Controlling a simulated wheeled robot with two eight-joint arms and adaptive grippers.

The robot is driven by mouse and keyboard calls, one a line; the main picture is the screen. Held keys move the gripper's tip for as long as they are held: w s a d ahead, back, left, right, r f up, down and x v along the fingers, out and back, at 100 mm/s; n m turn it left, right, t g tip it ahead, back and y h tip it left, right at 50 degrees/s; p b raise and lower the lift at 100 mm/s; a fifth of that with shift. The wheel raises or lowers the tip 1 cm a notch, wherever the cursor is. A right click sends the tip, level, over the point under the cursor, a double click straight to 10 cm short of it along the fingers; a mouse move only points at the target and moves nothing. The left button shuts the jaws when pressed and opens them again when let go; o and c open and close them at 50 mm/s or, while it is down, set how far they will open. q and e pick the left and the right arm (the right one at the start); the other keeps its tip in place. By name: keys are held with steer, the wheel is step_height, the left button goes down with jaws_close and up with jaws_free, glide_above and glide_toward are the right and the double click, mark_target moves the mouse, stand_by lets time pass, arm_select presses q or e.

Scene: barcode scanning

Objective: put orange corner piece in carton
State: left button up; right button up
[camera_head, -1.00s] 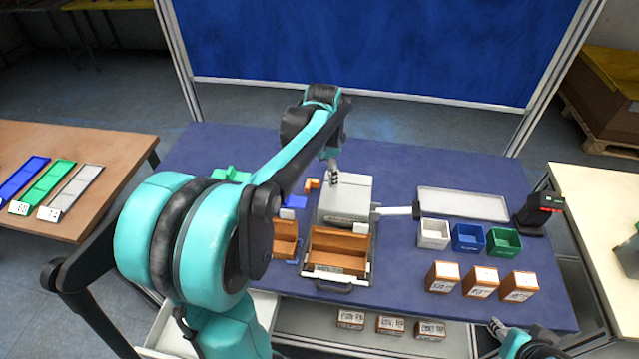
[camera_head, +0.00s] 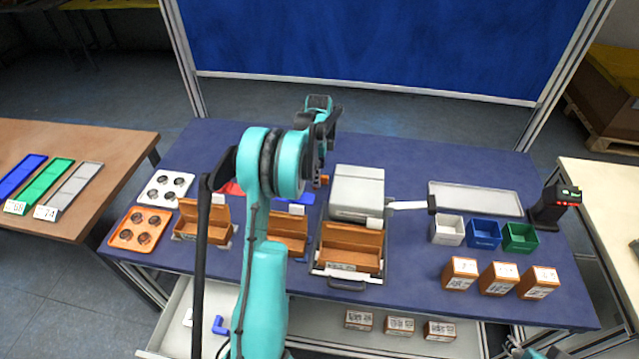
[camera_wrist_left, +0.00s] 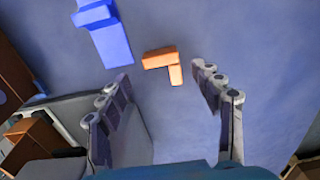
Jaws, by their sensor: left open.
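The orange corner piece (camera_wrist_left: 165,60) is a small L-shaped block lying flat on the blue table in the left wrist view. In the head view only a bit of it (camera_head: 324,179) shows beside my left gripper (camera_head: 317,176). In the wrist view the left gripper (camera_wrist_left: 162,82) is open and empty, its fingers either side of the piece's line and apart from it. Three open brown cartons stand at the table's front: left (camera_head: 200,219), middle (camera_head: 291,228), partly behind my arm, and right (camera_head: 350,240). Only a bit of my right arm shows at the bottom; its fingers are unclear.
A blue block (camera_wrist_left: 108,38) lies left of the orange piece. A grey box-shaped device (camera_head: 357,187) stands right of my gripper, behind the right carton. A grey tray (camera_head: 475,199), small bins (camera_head: 484,234) and a scanner (camera_head: 556,205) are farther right. Cup trays (camera_head: 141,229) are at left.

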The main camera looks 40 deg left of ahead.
arm_select(q)
step_height(320, 180, down, 4)
steer(key=shift+w+a+f+b, duration=0.15)
steer(key=shift+f+b, duration=0.05)
steer(key=shift+b, duration=0.45)
steer(key=shift+r, duration=0.1)
steer(key=c, duration=1)
